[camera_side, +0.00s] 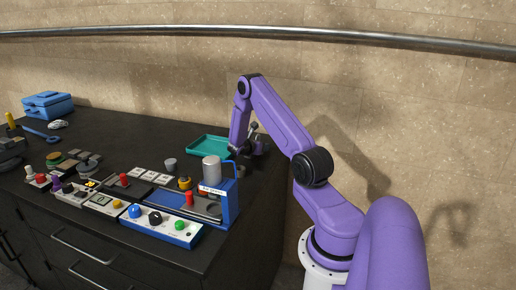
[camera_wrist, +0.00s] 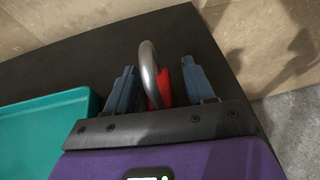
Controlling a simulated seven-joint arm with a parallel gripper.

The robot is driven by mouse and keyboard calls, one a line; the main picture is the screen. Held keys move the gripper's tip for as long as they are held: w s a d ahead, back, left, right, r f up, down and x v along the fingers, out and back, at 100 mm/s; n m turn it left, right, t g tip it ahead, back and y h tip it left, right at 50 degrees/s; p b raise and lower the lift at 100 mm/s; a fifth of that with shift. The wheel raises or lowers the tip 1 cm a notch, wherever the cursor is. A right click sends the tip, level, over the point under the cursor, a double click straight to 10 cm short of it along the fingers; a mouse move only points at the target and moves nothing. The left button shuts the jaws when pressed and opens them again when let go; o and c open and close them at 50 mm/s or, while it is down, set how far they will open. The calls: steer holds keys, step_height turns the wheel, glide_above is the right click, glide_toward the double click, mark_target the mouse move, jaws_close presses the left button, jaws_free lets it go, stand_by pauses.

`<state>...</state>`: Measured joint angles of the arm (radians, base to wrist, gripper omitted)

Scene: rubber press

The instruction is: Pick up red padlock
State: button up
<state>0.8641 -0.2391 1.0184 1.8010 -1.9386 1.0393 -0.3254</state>
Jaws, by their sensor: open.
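The red padlock (camera_wrist: 164,88) shows in the wrist view, with a thick grey curved shackle and part of its red body. The dark gripper bar hides the lower part of the padlock. In the side view my gripper (camera_side: 252,146) is low at the bench's far right corner, and I cannot make out the padlock there.
A teal tray (camera_wrist: 45,135) lies left of my gripper; it also shows in the side view (camera_side: 209,145). A blue press (camera_side: 230,200) stands in front of my gripper. Control panels with knobs (camera_side: 155,222) and a blue toolbox (camera_side: 47,104) are farther left. The bench edge (camera_wrist: 222,60) is close on the right.

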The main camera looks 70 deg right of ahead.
steer(key=shift+d+f, duration=0.15)
steer(key=shift+d, duration=0.2)
steer(key=shift+c, duration=0.3)
jaws_close()
